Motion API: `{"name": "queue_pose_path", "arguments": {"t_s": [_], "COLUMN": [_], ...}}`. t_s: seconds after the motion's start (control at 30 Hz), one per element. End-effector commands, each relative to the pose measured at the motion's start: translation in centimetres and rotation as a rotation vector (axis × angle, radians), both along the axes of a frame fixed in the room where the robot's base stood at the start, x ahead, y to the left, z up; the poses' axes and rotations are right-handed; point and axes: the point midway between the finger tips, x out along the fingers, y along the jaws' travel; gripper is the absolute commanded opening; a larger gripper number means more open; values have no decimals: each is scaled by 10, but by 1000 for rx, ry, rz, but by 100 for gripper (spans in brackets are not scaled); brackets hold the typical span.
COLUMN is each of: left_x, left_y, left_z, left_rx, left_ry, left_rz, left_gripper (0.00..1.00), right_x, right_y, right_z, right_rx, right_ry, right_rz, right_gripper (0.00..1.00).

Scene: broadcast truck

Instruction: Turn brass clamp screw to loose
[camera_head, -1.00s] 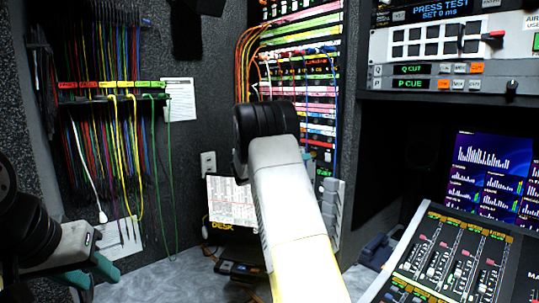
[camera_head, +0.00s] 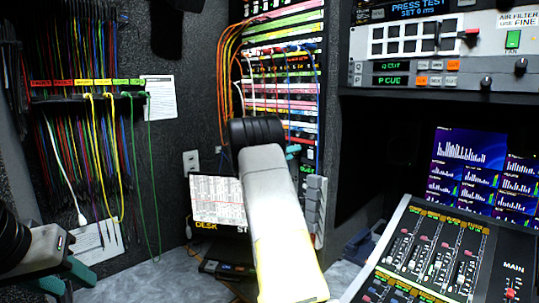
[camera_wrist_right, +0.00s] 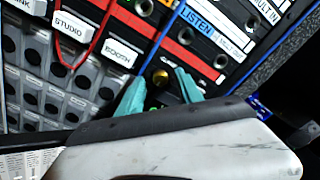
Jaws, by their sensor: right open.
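The brass clamp screw (camera_wrist_right: 160,77) shows in the right wrist view as a small round gold knob on the rack front, beside the strip labelled LISTEN. My right gripper (camera_wrist_right: 159,85) has its two teal fingers apart, one on each side of the screw. I cannot tell whether they touch it. In the head view my right arm covers the screw, and a bit of teal finger (camera_head: 293,150) shows at the rack's lower part.
The patch rack (camera_head: 285,65) carries orange, red and blue cables close to my right arm. Patch cords (camera_head: 90,140) hang on the left wall. A printed sheet (camera_head: 217,199) is behind my right arm. A mixing console (camera_head: 430,260) and monitor (camera_head: 468,165) fill the right side.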

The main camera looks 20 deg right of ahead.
Motion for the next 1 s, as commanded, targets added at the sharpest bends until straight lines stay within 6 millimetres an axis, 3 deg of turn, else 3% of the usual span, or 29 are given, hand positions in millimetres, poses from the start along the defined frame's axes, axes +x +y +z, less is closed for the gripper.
{"name": "queue_pose_path", "arguments": {"t_s": [0.03, 0.23, 0.67, 1.0], "left_x": [0, 0, 0, 0], "left_y": [0, 0, 0, 0], "left_z": [0, 0, 0, 0], "left_rx": [0, 0, 0, 0], "left_ry": [0, 0, 0, 0], "left_rz": [0, 0, 0, 0], "left_gripper": [36, 36, 36, 36], "right_x": [0, 0, 0, 0], "right_y": [0, 0, 1, 1], "right_z": [0, 0, 0, -1], "right_rx": [0, 0, 19, 112], "right_ry": [0, 0, -45, -265], "right_rz": [0, 0, 0, 0], "right_gripper": [39, 0, 0, 0]}}
